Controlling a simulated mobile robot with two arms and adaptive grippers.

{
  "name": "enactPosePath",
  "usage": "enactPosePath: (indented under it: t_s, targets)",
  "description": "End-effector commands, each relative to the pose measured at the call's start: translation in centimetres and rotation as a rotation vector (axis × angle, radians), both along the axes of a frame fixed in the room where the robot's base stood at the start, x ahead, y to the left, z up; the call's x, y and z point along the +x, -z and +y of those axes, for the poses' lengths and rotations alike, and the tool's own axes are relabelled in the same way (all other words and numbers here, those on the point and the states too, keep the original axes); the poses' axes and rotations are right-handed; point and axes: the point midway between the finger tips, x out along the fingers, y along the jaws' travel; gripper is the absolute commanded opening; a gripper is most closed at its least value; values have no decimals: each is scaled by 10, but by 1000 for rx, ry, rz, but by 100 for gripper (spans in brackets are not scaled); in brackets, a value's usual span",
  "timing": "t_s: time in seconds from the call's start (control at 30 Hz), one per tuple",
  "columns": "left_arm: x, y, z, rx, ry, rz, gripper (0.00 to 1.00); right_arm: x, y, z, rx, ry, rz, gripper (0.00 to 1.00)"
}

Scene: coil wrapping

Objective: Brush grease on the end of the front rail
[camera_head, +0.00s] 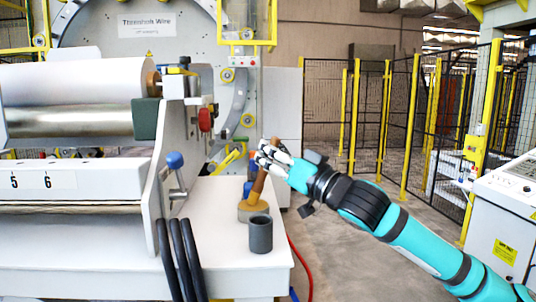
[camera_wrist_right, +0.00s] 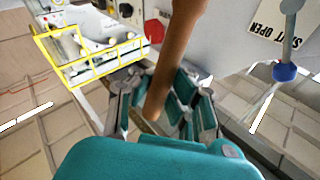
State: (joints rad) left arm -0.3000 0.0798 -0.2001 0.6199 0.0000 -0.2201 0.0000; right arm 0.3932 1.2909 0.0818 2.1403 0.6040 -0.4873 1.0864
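A tool with a wooden handle (camera_head: 258,187) and a pale grey head (camera_head: 252,211) stands tilted on the white table; I cannot tell if it is the brush. A dark grey cup (camera_head: 260,234) stands just in front of it. My right gripper (camera_head: 269,156) is at the upper part of the handle. In the right wrist view the handle (camera_wrist_right: 176,60) passes between the spread fingers (camera_wrist_right: 160,105), with a gap on the left side. No grease can be made out. I cannot tell which part is the front rail's end. My left gripper is out of view.
The machine with a white roll (camera_head: 75,85) fills the left. A blue-topped lever (camera_head: 175,162) and black hoses (camera_head: 180,255) are left of the cup. A blue object (camera_head: 249,168) is behind the handle.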

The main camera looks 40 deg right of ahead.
Motion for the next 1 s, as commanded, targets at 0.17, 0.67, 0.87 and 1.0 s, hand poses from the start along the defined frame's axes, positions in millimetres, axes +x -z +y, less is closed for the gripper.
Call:
enactPosePath:
  t_s: [0.17, 0.67, 0.87, 1.0]
  targets:
    - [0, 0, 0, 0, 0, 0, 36, 1, 3, 1, 1, -1, 8, 0]
    - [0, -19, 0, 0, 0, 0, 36, 1, -17, 1, 2, -1, 7, 0]
    - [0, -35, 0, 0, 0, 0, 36, 1, -35, 0, 1, -1, 4, 0]
    - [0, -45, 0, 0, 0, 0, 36, 1, -46, 0, 1, 0, 3, 0]
